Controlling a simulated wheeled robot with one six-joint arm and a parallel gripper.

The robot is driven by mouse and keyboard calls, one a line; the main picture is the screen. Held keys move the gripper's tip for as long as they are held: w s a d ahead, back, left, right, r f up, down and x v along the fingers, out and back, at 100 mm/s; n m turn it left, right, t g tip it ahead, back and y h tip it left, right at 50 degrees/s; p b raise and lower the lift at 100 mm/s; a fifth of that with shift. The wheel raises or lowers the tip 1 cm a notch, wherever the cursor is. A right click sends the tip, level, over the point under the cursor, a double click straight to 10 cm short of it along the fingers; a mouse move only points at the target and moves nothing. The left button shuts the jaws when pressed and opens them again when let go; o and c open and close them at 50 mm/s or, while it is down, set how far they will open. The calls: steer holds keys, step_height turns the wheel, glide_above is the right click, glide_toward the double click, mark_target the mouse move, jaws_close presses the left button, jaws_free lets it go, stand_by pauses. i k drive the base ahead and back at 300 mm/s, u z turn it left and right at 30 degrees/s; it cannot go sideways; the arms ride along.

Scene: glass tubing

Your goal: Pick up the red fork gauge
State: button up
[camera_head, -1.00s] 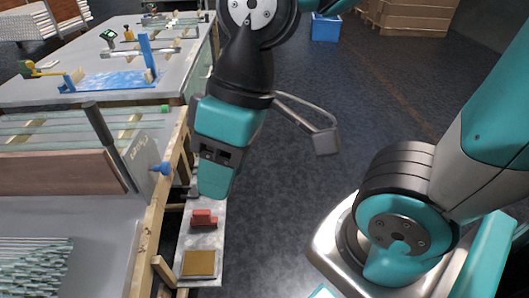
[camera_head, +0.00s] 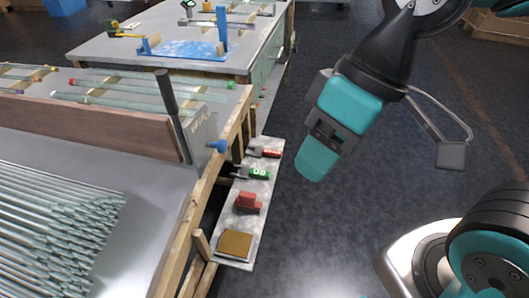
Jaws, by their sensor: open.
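A red fork gauge (camera_head: 271,153) lies near the far end of the narrow grey side shelf, with its dark fork end pointing left. A similar green gauge (camera_head: 258,174) lies just nearer on the same shelf. My gripper (camera_head: 309,171) hangs to the right of the shelf, over the floor in the picture, pointing down and slightly left. It is apart from the red gauge and holds nothing that I can see. The jaws are open, though the gap between the fingers is not visible from this side.
A red block (camera_head: 248,203) and a brown square pad (camera_head: 235,244) sit on the shelf's near part. The shelf (camera_head: 262,197) runs along a wooden-edged bench bearing glass tubes (camera_head: 60,225) and an upright grey plate (camera_head: 200,135).

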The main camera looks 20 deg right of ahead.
mark_target(259, 151)
steer(key=k, duration=0.5)
steer(key=z, duration=1.1)
steer(key=i, duration=1.3)
steer(key=u, duration=2.6)
steer(key=i, duration=0.5)
